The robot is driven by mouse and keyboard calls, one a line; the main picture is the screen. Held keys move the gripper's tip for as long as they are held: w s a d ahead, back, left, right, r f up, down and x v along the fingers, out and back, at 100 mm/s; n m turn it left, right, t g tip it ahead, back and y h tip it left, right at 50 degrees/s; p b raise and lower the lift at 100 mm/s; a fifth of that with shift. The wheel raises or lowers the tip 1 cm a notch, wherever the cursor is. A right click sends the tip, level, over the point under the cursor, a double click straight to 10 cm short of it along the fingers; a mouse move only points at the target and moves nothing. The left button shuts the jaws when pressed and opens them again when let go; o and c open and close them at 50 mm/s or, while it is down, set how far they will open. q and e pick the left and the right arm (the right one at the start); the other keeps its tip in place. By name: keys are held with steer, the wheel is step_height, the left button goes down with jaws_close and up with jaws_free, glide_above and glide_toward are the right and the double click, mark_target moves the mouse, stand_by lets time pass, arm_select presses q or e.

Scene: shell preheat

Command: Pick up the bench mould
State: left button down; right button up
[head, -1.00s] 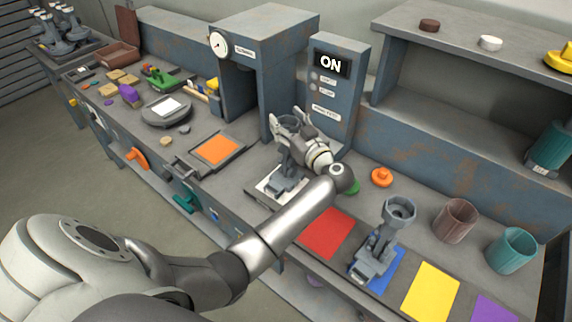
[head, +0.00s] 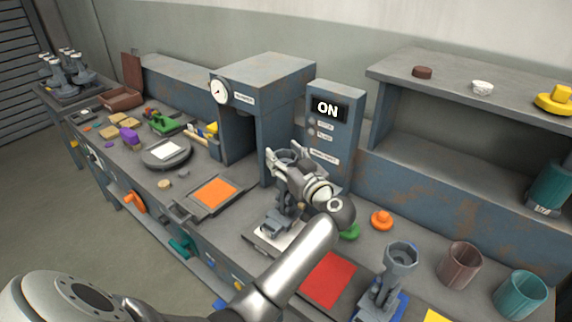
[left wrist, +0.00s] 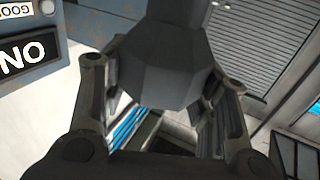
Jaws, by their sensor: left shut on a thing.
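The bench mould (head: 278,222) is a grey upright piece with a foot and a cup-like top. In the head view it is over a white plate (head: 262,240) on the bench, in front of the panel reading ON. My left gripper (head: 290,165) is shut around its upper part and hides much of it. I cannot tell if its foot touches the plate. In the left wrist view a dark faceted body (left wrist: 175,65) fills the space between the fingers. A similar grey mould (head: 400,257) stands on a blue mat to the right. My right gripper is out of view.
The press housing (head: 262,75) and ON panel (head: 335,125) stand close behind. A green knob (head: 350,232) and orange knob (head: 381,220) lie right of my gripper. A red mat (head: 328,278) and orange mat (head: 215,190) are bare. Brown and teal cups stand far right.

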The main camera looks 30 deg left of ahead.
arm_select(q)
steer(key=s+d+r, duration=0.2)
steer(key=s+r, duration=0.7)
steer(key=s, duration=0.4)
steer(key=w+f+p, duration=0.1)
steer(key=w, duration=0.3)
steer(key=w+a+f+p, duration=0.1)
steer(key=w+f+p, duration=0.1)
steer(key=w, duration=0.1)
steer(key=w+a+f+p, duration=0.1)
steer(key=w+p, duration=0.1)
steer(key=w, duration=0.2)
steer(key=shift+w+a+f, duration=0.2)
steer(key=shift+w+f, duration=0.1)
steer(key=shift+f, duration=0.05)
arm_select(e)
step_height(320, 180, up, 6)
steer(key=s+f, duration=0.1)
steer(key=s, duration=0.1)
arm_select(q)
steer(key=shift+w+f, duration=0.1)
steer(key=shift+f, duration=0.2)
step_height(320, 180, down, 6)
steer(key=b, duration=0.9)
steer(key=shift+f, duration=0.25)
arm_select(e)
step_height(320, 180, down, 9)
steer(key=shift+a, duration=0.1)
